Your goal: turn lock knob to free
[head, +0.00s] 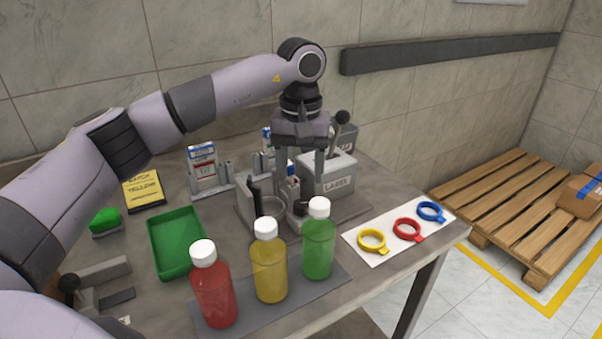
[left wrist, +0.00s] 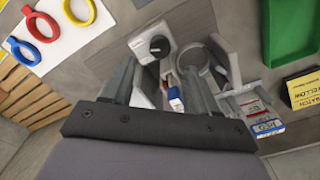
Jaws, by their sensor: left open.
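The lock knob (left wrist: 159,46) is a round black knob with a light mark, on a pale grey block in the left wrist view. In the head view the dark knob (head: 300,208) shows low beneath my left gripper (head: 301,186), behind the bottles. My left gripper points down with its fingers apart and nothing between them. In the left wrist view the knob lies just beyond the open fingertips (left wrist: 158,70), apart from them as far as I can tell. A grey ring-shaped holder (left wrist: 193,60) stands beside the knob. My right gripper is not in view.
Red (head: 213,292), yellow (head: 269,265) and green (head: 318,245) bottles stand in front of the gripper. A grey labelled box (head: 325,178) with a black-knobbed lever (head: 340,118) is close behind. A green tray (head: 178,240) lies left; coloured rings (head: 408,229) lie right.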

